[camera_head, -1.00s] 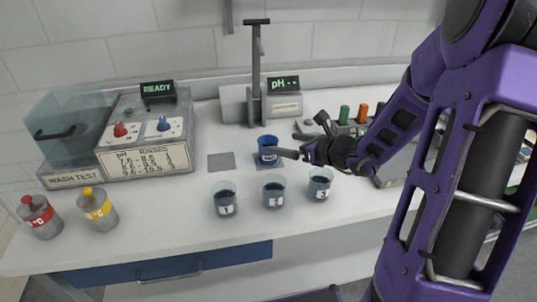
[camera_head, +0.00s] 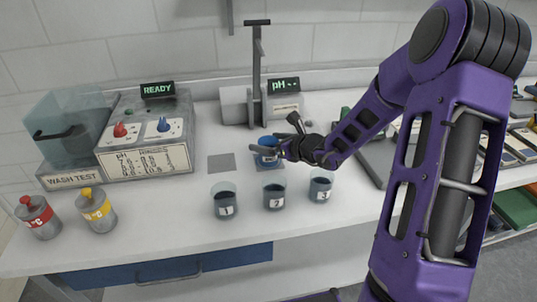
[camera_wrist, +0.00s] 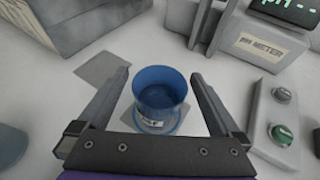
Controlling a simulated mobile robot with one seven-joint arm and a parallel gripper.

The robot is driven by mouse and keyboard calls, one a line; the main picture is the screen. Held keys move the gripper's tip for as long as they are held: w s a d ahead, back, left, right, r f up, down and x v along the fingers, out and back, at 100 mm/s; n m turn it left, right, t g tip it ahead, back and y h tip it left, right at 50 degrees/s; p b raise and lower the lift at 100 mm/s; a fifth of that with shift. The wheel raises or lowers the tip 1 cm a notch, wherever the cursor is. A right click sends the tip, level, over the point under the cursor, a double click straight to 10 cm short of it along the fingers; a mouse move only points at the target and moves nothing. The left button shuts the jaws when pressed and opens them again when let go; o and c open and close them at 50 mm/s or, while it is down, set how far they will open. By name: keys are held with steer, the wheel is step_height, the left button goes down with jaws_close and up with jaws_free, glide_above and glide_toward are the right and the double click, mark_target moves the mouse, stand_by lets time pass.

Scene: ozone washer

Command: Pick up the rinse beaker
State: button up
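The rinse beaker is the blue cup (camera_wrist: 160,97) with a white label, standing upright on a grey square pad on the bench. In the head view the blue beaker (camera_head: 267,142) is partly covered by my gripper (camera_head: 264,151). In the wrist view my gripper (camera_wrist: 165,95) is open, with one finger on each side of the beaker. Gaps show between the beaker and both fingers. Whether the fingertips reach down to the beaker's full depth is hard to tell.
Three beakers numbered 1 (camera_head: 226,201), 2 (camera_head: 274,196) and 3 (camera_head: 320,188) stand in front of the blue beaker. The pH meter (camera_head: 284,100) and its stand (camera_head: 257,75) are behind. An empty grey pad (camera_head: 221,163) lies left. The wash tester (camera_head: 145,150) stands farther left.

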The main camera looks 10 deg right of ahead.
jaws_close()
stand_by(0.3)
steer(key=shift+r, duration=0.1)
